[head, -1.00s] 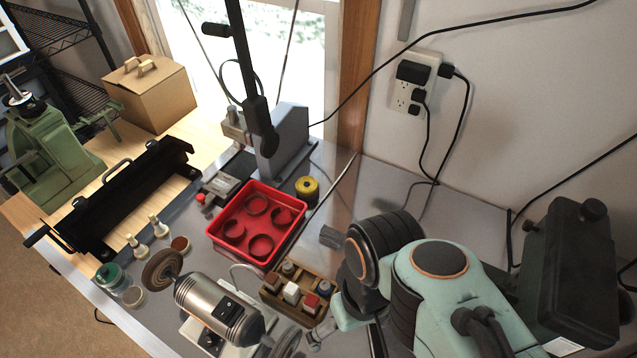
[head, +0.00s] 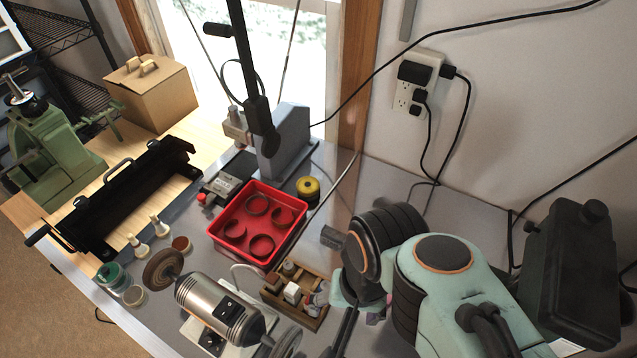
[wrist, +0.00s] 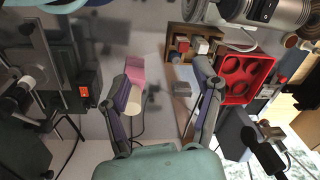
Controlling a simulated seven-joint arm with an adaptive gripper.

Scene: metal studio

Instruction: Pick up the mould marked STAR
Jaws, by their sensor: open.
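No marking STAR is legible in either view, so I cannot tell which thing is that mould. Small blocks, among them a white one (head: 292,292), sit in a wooden tray (head: 271,297) on the bench; the white block also shows in the wrist view (wrist: 203,47). A small grey block (wrist: 182,88) and a pink piece (wrist: 135,68) with a cream cylindrical part show between my fingers' lines of sight. My gripper (wrist: 162,72) is open with nothing held. In the head view my arm hides much of it, beside the wooden tray's right end.
A bench grinder (head: 215,305) stands close on the left. A grey press (head: 285,145) with a long lever stands at the back. Bare grey bench lies toward the wall.

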